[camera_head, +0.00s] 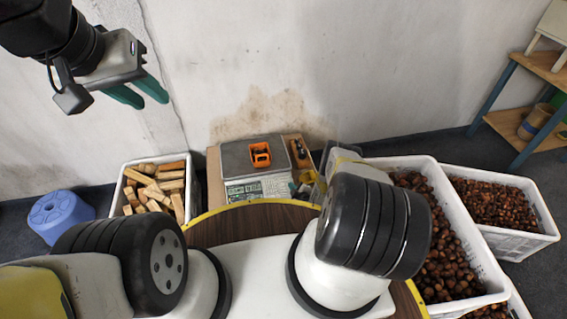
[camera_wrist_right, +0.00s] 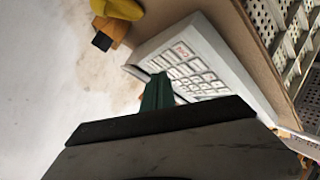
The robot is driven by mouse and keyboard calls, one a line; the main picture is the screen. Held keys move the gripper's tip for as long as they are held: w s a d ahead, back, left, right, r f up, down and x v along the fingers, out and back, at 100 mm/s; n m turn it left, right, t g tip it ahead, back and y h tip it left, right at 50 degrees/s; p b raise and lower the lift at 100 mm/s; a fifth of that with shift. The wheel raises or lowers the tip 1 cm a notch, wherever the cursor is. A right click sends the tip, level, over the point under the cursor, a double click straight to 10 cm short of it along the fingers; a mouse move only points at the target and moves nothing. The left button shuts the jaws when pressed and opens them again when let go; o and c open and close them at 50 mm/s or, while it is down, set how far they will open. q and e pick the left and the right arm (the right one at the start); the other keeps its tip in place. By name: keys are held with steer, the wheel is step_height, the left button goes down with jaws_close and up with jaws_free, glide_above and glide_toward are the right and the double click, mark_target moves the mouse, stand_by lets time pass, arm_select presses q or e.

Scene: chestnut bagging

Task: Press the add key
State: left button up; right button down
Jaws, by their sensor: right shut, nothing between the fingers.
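The scale (camera_head: 233,160) stands on the low table by the wall, with a grey pan and a pale key panel (camera_head: 243,192) at its front. In the right wrist view the white keypad (camera_wrist_right: 205,55) shows several keys and a red-marked one near its far end. I cannot read which is the add key. My right gripper (camera_wrist_right: 157,92) is shut and empty, its green fingertips in front of the keypad's edge; contact cannot be told. In the head view my right arm hides it. My left gripper (camera_head: 152,101) is open and empty, high at the upper left.
An orange object (camera_head: 260,155) sits on the pan. A crate of wood blocks (camera_head: 118,190) stands to the left, beside a blue stool (camera_head: 61,215). Crates of chestnuts (camera_head: 470,245) stand at the right. A shelf (camera_head: 510,122) is at the far right.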

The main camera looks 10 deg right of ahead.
steer(key=shift+w+f, duration=0.2)
steer(key=shift+f, duration=0.3)
stand_by(2.1)
steer(key=shift+s+r, duration=0.25)
steer(key=shift+r, duration=0.55)
steer(key=shift+s+r, duration=0.3)
steer(key=shift+r, duration=0.5)
steer(key=shift+s+r, duration=0.25)
steer(key=shift+r, duration=0.55)
